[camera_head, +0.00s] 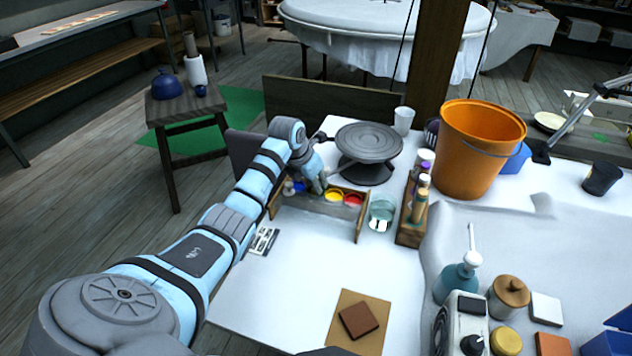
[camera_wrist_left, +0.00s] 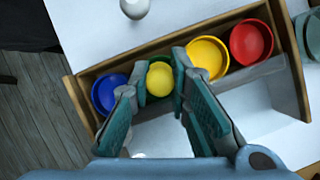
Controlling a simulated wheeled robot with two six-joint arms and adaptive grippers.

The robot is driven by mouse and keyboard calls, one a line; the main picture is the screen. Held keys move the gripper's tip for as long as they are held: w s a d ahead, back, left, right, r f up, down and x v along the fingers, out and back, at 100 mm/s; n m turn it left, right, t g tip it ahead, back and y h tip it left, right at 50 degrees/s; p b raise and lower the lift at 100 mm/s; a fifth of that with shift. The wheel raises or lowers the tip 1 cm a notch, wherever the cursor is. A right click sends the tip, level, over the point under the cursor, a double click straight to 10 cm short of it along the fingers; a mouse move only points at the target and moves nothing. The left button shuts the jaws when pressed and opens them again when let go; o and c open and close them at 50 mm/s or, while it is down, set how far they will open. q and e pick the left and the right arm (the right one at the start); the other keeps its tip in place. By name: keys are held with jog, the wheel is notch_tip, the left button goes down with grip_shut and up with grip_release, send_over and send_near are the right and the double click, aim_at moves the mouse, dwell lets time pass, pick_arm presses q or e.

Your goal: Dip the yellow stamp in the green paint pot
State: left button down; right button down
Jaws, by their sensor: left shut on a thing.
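A wooden paint box (camera_head: 290,201) on the white table holds a blue pot (camera_wrist_left: 109,94), a green paint pot (camera_wrist_left: 154,97), a yellow pot (camera_wrist_left: 208,57) and a red pot (camera_wrist_left: 250,42). My left gripper (camera_head: 318,187) is over the box. In the left wrist view its fingers (camera_wrist_left: 160,84) are shut on the yellow stamp (camera_wrist_left: 160,77). The stamp's round yellow end lines up over the green pot and hides most of it. I cannot tell whether the stamp touches the paint. My right gripper is not in view.
A glass jar (camera_head: 381,212) stands right of the box, beside a wooden bottle rack (camera_head: 411,234). A grey turntable (camera_head: 368,143) stands behind. A brown clay tile (camera_head: 358,320) lies on a board at the front. The table's middle is clear.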

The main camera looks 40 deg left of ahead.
pick_arm(q)
jog(key=shift+s+f, duration=0.25)
jog(key=shift+f, duration=0.05)
notch_tip(320, 180, up, 7)
jog(key=p, duration=0.6)
jog(key=shift+r+p, duration=0.2)
jog(key=shift+p, duration=0.15)
jog(key=shift+w+f, duration=0.1)
jog(key=shift+f, duration=0.05)
jog(key=shift+a, duration=0.1)
